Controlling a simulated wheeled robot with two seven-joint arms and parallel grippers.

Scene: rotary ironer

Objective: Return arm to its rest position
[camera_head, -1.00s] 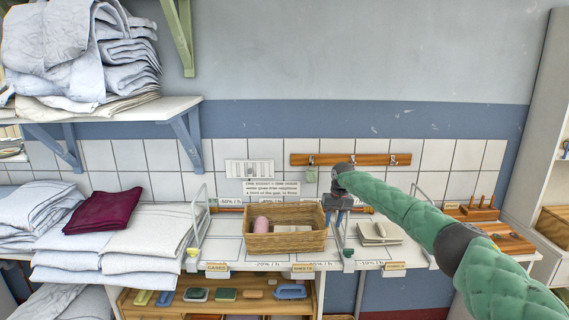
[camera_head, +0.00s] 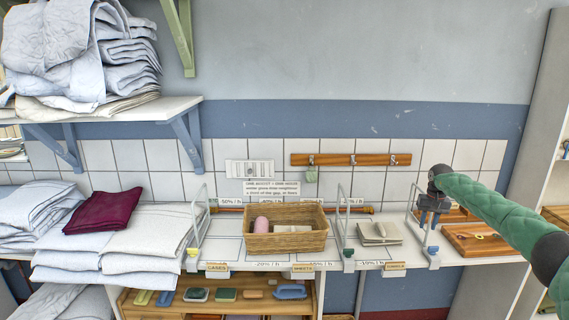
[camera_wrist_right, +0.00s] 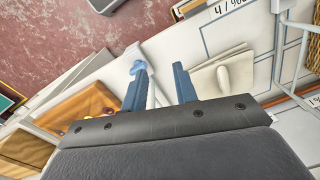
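My right arm, in a green quilted sleeve, comes in from the right in the head view. Its gripper (camera_head: 431,216) is over the right end of the white counter, by the wire divider there. In the right wrist view the two blue fingers (camera_wrist_right: 158,88) stand apart with nothing between them, so the gripper is open and empty. The folded cream cloth (camera_wrist_right: 212,82) lies beside the fingers, apart from them. My left arm and gripper are not in the head view.
A wicker basket (camera_head: 286,242) holding a pink item stands mid-counter. Wire dividers (camera_head: 343,225) rise from the counter. The cream cloth also shows in the head view (camera_head: 380,233). A wooden tray (camera_head: 478,240) lies at the right.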

